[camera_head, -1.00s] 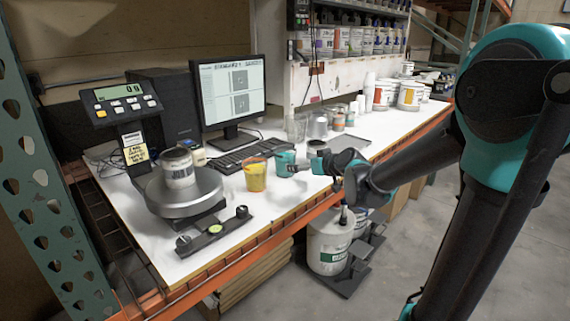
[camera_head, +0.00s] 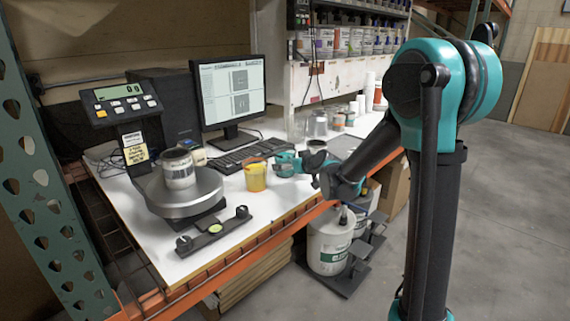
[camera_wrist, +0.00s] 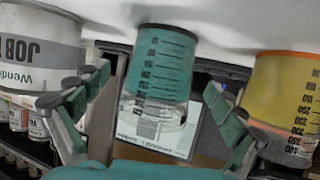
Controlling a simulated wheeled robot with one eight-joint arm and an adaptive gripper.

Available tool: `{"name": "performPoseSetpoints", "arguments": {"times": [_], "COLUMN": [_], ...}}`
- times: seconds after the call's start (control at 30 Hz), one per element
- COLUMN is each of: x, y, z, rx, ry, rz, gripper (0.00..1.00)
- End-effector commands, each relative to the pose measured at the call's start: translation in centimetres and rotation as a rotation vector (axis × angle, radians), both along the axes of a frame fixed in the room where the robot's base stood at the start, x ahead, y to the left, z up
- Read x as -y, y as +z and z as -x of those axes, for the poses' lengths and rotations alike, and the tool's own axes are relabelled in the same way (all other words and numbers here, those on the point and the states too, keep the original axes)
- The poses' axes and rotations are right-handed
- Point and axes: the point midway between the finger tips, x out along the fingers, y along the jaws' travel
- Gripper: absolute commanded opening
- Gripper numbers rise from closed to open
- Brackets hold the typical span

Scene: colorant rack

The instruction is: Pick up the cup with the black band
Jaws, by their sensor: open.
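In the wrist view, which is upside down, a clear graduated cup (camera_wrist: 158,67) with teal contents stands between my spread fingers. It has black scale marks and a thin dark edge at its base; I cannot tell whether that is the black band. My gripper (camera_wrist: 157,90) is open around the cup, with no clear contact. In the head view my gripper (camera_head: 308,164) is low over the desk, right of a yellow cup (camera_head: 256,178); the teal cup cannot be told apart from it there. The yellow cup is close beside my finger in the wrist view (camera_wrist: 285,85).
A labelled can (camera_wrist: 38,45) stands on the other side of the teal cup. A scale (camera_head: 180,195) with a can (camera_head: 178,168) is at the desk's left. The keyboard (camera_head: 243,152) and monitor (camera_head: 230,92) are behind. Jars (camera_head: 318,124) stand farther back.

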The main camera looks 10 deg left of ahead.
Motion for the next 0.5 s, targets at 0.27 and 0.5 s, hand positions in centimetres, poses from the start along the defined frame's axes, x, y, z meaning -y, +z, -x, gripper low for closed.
{"name": "performPoseSetpoints", "arguments": {"times": [0.27, 0.5], "x": [-1.7, -1.8], "y": [-1.1, -1.2], "z": [-2.2, -2.4], "rx": [0.000, 0.000], "ry": [0.001, 0.000], "rz": [0.000, 0.000], "gripper": [0.95, 0.95]}}
